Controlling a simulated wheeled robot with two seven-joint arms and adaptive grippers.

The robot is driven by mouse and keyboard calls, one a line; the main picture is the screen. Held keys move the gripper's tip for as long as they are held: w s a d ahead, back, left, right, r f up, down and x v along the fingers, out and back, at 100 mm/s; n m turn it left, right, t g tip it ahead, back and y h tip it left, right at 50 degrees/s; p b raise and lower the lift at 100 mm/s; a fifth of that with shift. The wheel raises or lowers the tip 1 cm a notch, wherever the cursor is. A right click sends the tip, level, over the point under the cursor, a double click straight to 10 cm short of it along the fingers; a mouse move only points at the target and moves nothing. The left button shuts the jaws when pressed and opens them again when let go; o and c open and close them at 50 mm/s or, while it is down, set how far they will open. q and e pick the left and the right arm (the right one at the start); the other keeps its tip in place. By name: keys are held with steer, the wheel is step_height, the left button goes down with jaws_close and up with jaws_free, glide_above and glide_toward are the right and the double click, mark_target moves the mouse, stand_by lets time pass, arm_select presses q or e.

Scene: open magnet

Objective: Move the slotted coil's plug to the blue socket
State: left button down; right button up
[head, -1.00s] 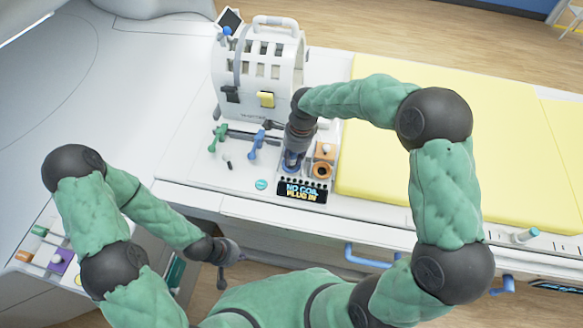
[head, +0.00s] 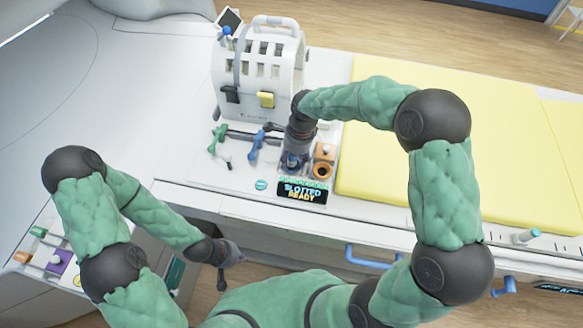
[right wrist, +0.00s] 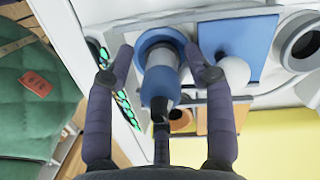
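The slotted coil (head: 258,72) is a white cage with slots and a top handle, standing at the back of the white bed end. Its blue plug (right wrist: 160,85) sits upright in the blue socket (right wrist: 160,40) in the right wrist view. My right gripper (right wrist: 160,50) is around the plug, one finger on each side, with visible gaps, so it is open. In the head view my right gripper (head: 295,160) hides most of the plug and socket. My left gripper (head: 232,254) hangs low in front of the bed, apart from everything; its fingers are unclear.
An orange socket (head: 323,170) lies just right of the blue one. A display (head: 302,192) in front reads "SLOTTED READY". Green (head: 217,138) and blue (head: 257,143) levers stand to the left. A yellow mattress (head: 375,155) lies to the right, under my right arm.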

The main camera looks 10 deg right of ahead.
step_height(320, 180, up, 12)
steer(key=d, duration=0.1)
steer(key=shift+d, duration=0.4)
stand_by(0.3)
stand_by(0.4)
